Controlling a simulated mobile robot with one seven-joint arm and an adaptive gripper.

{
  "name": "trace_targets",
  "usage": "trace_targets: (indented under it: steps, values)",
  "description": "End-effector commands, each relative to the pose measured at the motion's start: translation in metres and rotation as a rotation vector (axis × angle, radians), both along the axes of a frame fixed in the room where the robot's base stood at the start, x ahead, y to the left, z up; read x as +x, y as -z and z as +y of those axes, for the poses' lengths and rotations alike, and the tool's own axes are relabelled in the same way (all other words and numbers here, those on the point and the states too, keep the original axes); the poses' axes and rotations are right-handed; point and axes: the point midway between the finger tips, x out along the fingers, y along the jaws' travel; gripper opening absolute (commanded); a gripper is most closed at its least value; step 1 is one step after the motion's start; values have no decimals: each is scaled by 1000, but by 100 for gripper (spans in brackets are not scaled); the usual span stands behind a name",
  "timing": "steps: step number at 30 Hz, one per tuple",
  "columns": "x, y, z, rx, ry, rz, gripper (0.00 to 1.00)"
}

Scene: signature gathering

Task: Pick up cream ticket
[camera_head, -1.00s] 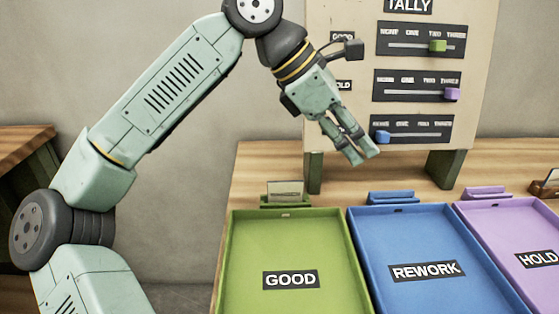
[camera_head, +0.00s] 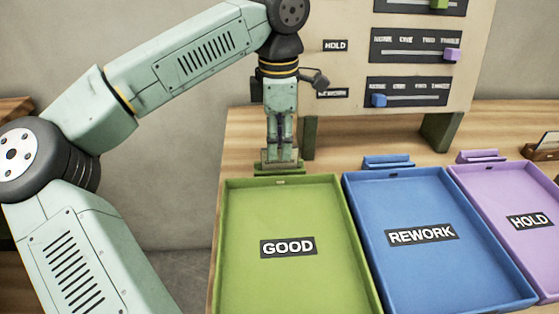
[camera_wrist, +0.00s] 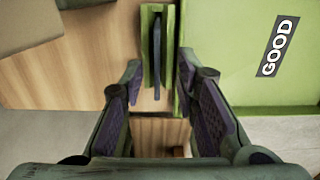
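A small ticket stands in the green holder (camera_head: 268,171) behind the green GOOD tray. In the wrist view the ticket (camera_wrist: 158,60) is seen nearly edge-on as a thin dark strip in the holder's slot (camera_wrist: 147,45), so its cream face does not show there. My gripper (camera_head: 279,145) points down over this holder. In the wrist view its fingers (camera_wrist: 158,85) are apart, one on each side of the ticket, with a gap to it. In the head view the fingers hide most of the ticket.
The green GOOD tray (camera_head: 232,205), blue REWORK tray (camera_head: 440,268) and purple HOLD tray (camera_head: 478,188) stand in a row. A tally board (camera_head: 349,75) rises behind my gripper. Another pale card (camera_head: 549,139) sits in a wooden holder at the far right.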

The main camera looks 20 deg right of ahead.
Motion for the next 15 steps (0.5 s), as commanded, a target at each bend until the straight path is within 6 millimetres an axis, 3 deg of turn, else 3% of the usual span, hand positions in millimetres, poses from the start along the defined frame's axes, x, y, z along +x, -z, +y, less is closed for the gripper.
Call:
trace_targets:
  steps: [6, 15]
  values:
    - [1, 32, -3, 1, 2, 2, 28]
    - [2, 36, -3, -1, 1, 0, 25]
